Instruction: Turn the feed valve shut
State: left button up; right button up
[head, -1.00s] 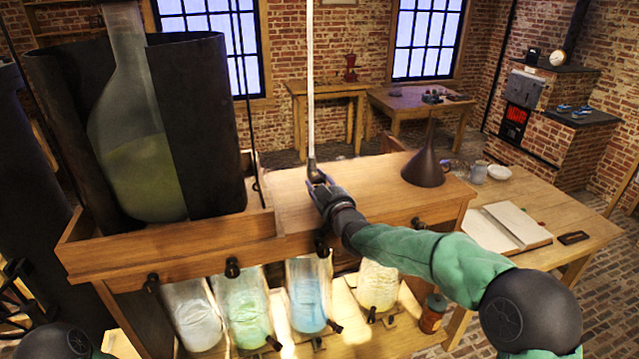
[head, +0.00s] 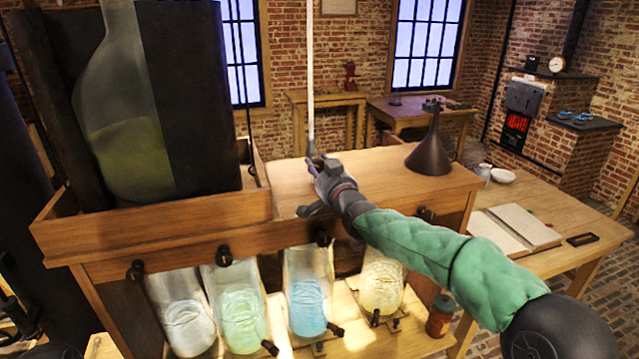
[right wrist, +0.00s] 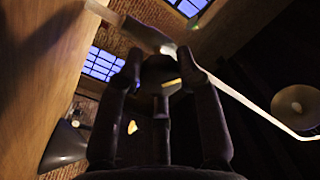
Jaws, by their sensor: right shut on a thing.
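A thin pale pipe (head: 310,70) comes down from above to the wooden cabinet top. The feed valve (head: 312,148) appears to be the grey fitting at its lower end. My right gripper (head: 315,163) is at this fitting, shut on a dark part of it that the fingers mostly hide. In the right wrist view, the two dark fingers of the right gripper (right wrist: 161,66) stand on either side of a dark piece. The pale pipe (right wrist: 250,103) with its thicker grey end (right wrist: 143,34) passes just beyond the fingertips. My left gripper is not in view.
A large glass flask (head: 125,150) stands between dark panels in a wooden tray (head: 170,228) on the left. A dark funnel (head: 430,158) stands right of my gripper. Several glass jars, one with blue liquid (head: 307,305), sit below the cabinet's black taps.

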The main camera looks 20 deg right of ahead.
jog(key=m+b, duration=0.4)
jog(key=shift+d+r+t+h, duration=0.15)
jog(key=shift+r+t+h, duration=0.05)
jog(key=shift+t+h, duration=0.1)
jog(key=shift+m+b, duration=0.7)
jog(key=shift+m, duration=0.3)
jog(key=m+b, duration=0.2)
jog(key=m, duration=0.1)
jog(key=shift+s+r+m, duration=0.1)
jog(key=shift+r+m, duration=0.05)
jog(key=shift+m, duration=0.15)
jog(key=shift+d+m+h+b, duration=0.1)
jog(key=shift+m+h+b, duration=0.3)
jog(key=shift+m, duration=1.2)
jog(key=o, duration=1.2)
jog(key=shift+c, duration=0.2)
jog(key=shift+f, duration=0.2)
jog(key=shift+f, duration=0.1)
